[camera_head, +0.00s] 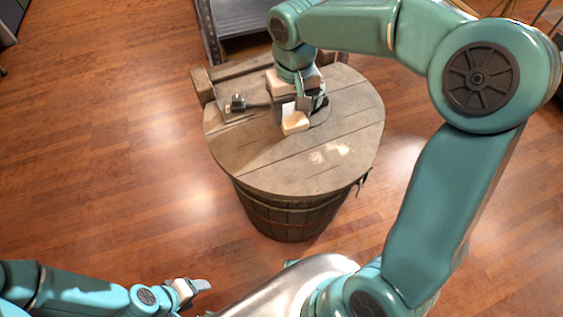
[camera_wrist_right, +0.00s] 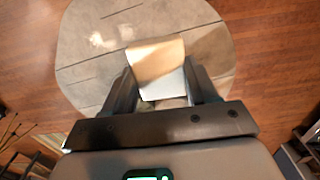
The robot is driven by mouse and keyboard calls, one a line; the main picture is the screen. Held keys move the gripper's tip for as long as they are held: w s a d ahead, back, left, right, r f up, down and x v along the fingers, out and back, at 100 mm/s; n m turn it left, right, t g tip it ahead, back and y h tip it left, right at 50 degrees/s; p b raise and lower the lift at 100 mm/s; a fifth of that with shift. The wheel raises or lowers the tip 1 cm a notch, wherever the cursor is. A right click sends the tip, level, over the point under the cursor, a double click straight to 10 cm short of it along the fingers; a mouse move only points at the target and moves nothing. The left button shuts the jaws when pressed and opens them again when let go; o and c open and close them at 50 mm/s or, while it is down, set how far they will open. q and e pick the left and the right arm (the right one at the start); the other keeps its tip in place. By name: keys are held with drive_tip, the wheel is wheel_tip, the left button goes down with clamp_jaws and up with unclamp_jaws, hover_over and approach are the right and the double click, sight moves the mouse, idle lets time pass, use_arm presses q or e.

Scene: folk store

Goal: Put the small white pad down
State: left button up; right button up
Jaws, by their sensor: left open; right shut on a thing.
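The small white pad (camera_head: 293,124) is in my right gripper (camera_head: 301,110), over the round wooden lid (camera_head: 262,168) of a barrel. In the right wrist view the pad (camera_wrist_right: 157,66) shows as a pale block between the two dark fingers of the right gripper (camera_wrist_right: 160,88). I cannot tell whether the pad touches the lid. My left gripper (camera_head: 195,288) is low at the front left, open and empty, away from the barrel.
A dark metal fitting (camera_head: 238,102) sits on the left part of the lid. The front of the lid is bare except for pale stains. A dark frame (camera_head: 245,20) stands behind the barrel (camera_head: 290,215). Wooden floor surrounds it.

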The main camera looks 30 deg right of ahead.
drive_tip(key=b, duration=0.2)
hover_over(289, 167)
wheel_tip(289, 167, down, 15)
drive_tip(key=shift+f, duration=0.1)
drive_tip(key=shift+d+f, duration=0.1)
drive_tip(key=shift+f, duration=0.5)
wheel_tip(289, 167, down, 3)
drive_tip(key=shift+r, duration=0.1)
drive_tip(key=shift+w+f, duration=0.15)
drive_tip(key=shift+f, duration=0.15)
drive_tip(key=shift+r, duration=0.1)
drive_tip(key=shift+b, duration=0.3)
drive_tip(key=shift+f, duration=0.2)
drive_tip(key=o, duration=1.1)
